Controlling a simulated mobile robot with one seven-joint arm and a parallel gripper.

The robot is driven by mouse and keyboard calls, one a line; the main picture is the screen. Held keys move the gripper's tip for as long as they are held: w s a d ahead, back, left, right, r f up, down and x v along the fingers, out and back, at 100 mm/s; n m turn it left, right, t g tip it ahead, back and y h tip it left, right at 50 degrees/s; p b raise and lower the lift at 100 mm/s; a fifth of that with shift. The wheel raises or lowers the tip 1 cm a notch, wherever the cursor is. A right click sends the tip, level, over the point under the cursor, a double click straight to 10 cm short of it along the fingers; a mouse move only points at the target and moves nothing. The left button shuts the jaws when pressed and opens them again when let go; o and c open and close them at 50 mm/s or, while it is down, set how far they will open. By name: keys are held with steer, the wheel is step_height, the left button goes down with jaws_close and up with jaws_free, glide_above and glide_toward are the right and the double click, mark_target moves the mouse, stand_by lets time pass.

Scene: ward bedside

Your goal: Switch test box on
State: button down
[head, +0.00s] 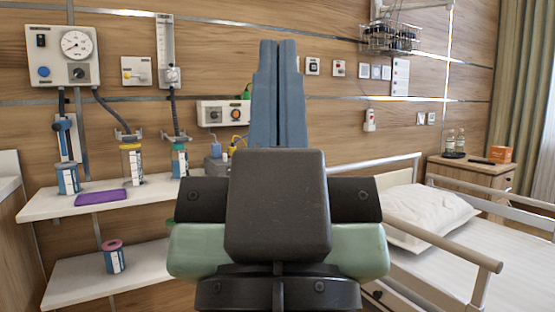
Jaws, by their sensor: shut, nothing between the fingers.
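My gripper (278,44) is in the middle of the head view, its two blue fingers pressed together and pointing away from me toward the wall. No label tells me which unit is the test box. A white wall box (209,106) left of the fingers has a dark knob, an orange part and a green part; its right end is close to or behind the fingers. A larger white unit (50,59) at the upper left carries a round gauge, a small dark switch, a blue knob and a black knob. My gripper appears to touch neither.
A white shelf (45,205) at the left holds a purple pad (101,197) and containers. A dark grey item (214,168) is partly hidden behind my arm. A bed with a pillow (425,212) and rails fills the right. A wire basket (388,38) hangs upper right.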

step_height(320, 180, up, 37)
steer(key=p, duration=3.4)
